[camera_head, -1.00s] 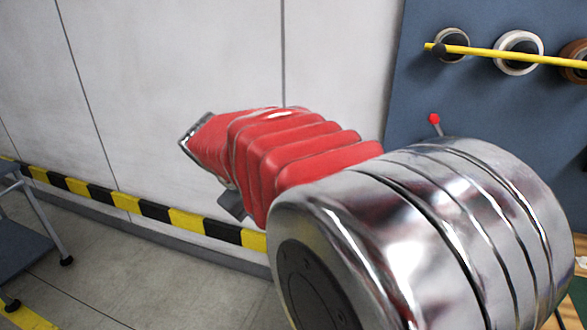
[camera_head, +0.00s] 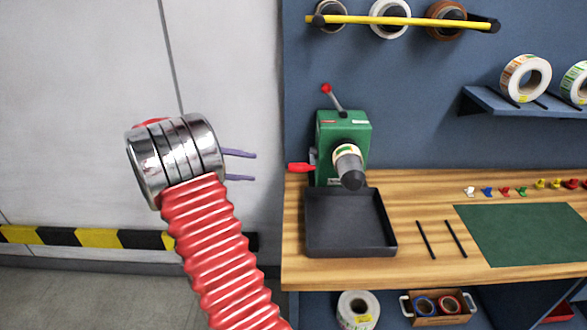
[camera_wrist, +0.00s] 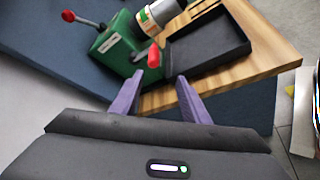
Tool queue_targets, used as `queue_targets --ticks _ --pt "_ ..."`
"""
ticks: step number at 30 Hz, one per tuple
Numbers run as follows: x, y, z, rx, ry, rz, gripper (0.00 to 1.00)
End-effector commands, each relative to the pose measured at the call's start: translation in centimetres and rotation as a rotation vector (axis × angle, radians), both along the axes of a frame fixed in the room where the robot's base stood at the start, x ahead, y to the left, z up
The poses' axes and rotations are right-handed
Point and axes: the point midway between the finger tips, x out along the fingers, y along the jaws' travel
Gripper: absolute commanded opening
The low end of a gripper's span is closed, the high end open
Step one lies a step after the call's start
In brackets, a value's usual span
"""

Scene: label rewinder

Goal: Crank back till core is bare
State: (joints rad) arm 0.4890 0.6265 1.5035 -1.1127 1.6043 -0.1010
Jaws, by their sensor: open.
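The green label rewinder (camera_head: 343,136) stands at the left end of the wooden bench. A red-knobbed lever (camera_head: 327,90) rises from its top, and a red crank handle (camera_head: 299,168) sticks out at its left side. Its core (camera_head: 347,160) points forward with a dark end; a white and green band shows around it, which also appears in the wrist view (camera_wrist: 146,20). My gripper (camera_head: 256,166) is open and empty, left of the rewinder. In the wrist view, the red handle (camera_wrist: 154,56) lies beyond the purple fingers, between them in the picture and apart from them.
A black tray (camera_head: 350,246) sits in front of the rewinder. Two dark rods (camera_head: 441,240) and a green mat (camera_head: 530,233) lie to the right. Rolls hang on a yellow bar (camera_head: 400,21) above; a shelf (camera_head: 520,106) holds more. The bench's left edge is near my gripper.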

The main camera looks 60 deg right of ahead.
Motion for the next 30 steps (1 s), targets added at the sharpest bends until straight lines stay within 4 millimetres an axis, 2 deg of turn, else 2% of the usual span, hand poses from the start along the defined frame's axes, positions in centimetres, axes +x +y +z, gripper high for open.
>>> queue_targets --ticks 3,6,20,30 --pt "-0.2 -1.8 -0.9 -0.029 0.053 -0.018 0.42" --pt "-0.2 -2.5 -1.1 -0.043 0.075 -0.025 0.42" --pt "-0.4 -2.8 -1.2 -0.048 0.082 -0.026 0.42" --pt "-2.8 -5.1 -2.1 -0.047 0.081 -0.029 0.42"
